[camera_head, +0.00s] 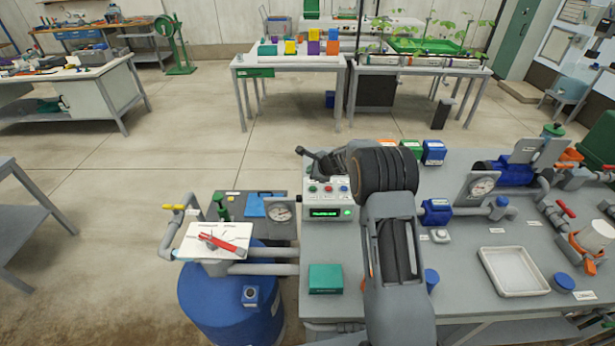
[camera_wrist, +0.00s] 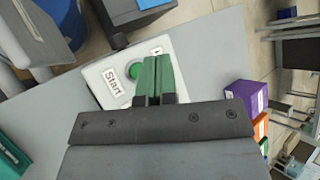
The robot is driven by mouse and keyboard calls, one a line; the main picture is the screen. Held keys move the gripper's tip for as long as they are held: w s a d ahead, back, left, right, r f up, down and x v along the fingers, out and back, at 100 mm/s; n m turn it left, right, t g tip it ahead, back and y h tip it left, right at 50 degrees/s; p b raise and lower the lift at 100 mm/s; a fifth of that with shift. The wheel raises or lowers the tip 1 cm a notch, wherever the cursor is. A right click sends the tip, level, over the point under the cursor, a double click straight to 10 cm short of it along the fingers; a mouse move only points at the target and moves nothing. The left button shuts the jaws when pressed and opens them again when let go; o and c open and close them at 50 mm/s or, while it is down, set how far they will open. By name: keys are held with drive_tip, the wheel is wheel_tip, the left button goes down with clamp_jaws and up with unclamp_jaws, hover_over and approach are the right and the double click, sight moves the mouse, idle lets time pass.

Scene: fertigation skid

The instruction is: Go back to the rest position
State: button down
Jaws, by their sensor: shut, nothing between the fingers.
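My gripper (camera_wrist: 155,62) shows in the wrist view with its two green fingers close together and nothing between them. A white box (camera_wrist: 113,80) with a round green button (camera_wrist: 134,71) and a "Start" label lies just beyond and left of the fingers. I cannot tell whether the fingers touch it. In the head view my arm reaches over the bench from the front, and its dark wrist hides part of the bench behind. A control box (camera_head: 313,199) with small buttons and a lit green display stands left of my arm.
The grey bench (camera_head: 462,270) carries a white tray (camera_head: 513,271), a teal box (camera_head: 325,278), gauges, pumps and pipes. A blue barrel (camera_head: 228,305) stands left. A purple box (camera_wrist: 245,98) is right of my gripper. Open floor lies beyond, before white tables (camera_head: 290,63).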

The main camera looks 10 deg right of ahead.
drive_tip(key=shift+s+a+n, duration=0.1)
drive_tip(key=shift+n, duration=0.3)
drive_tip(key=s+f+n, duration=0.1)
drive_tip(key=s+f+n+g, duration=0.1)
drive_tip(key=s+f, duration=0.1)
drive_tip(key=shift+s+a+n+g+y, duration=0.25)
drive_tip(key=shift+a+n+g+y, duration=0.05)
drive_tip(key=shift+a+n+g, duration=0.1)
drive_tip(key=s+r+n+h, duration=0.1)
drive_tip(key=s+r+n, duration=0.4)
drive_tip(key=s, duration=0.7)
drive_tip(key=s+r+n+g+h, duration=0.1)
drive_tip(key=s+r+n, duration=0.5)
drive_tip(key=s, duration=0.6)
drive_tip(key=s+d+r+n+h, duration=0.1)
drive_tip(key=s+r+n+h, duration=0.2)
drive_tip(key=s+r+n, duration=0.3)
drive_tip(key=s+r, duration=0.3)
drive_tip(key=s, duration=0.2)
drive_tip(key=shift+s, duration=0.4)
drive_tip(key=shift+g, duration=0.3)
